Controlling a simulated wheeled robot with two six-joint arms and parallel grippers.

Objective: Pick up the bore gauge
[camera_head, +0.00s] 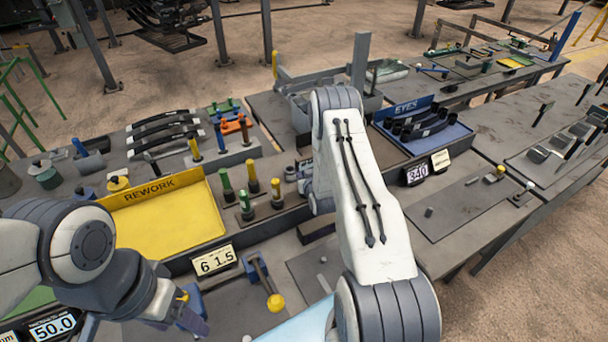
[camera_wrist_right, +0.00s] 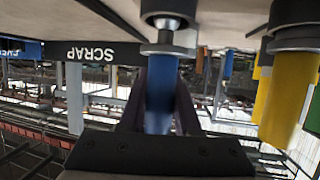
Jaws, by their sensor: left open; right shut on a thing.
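My right gripper (camera_wrist_right: 160,100) is shut on the blue handle of a gauge (camera_wrist_right: 160,85) in the right wrist view. A shiny metal neck shows at the handle's end, at a dark round collar by the grey surface. I cannot tell if it is lifted, nor for certain that it is the bore gauge. In the head view my right arm hides this gripper and what it holds. My left gripper (camera_head: 193,312) is open and empty, low at the left, near the front of the bench.
A yellow REWORK tray (camera_head: 185,190) lies left of my right arm. Upright green- and yellow-handled gauges (camera_head: 252,178) stand beside it. A blue EYES tray (camera_head: 455,132) is to the right. A yellow handle (camera_wrist_right: 290,95) stands close beside my right gripper.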

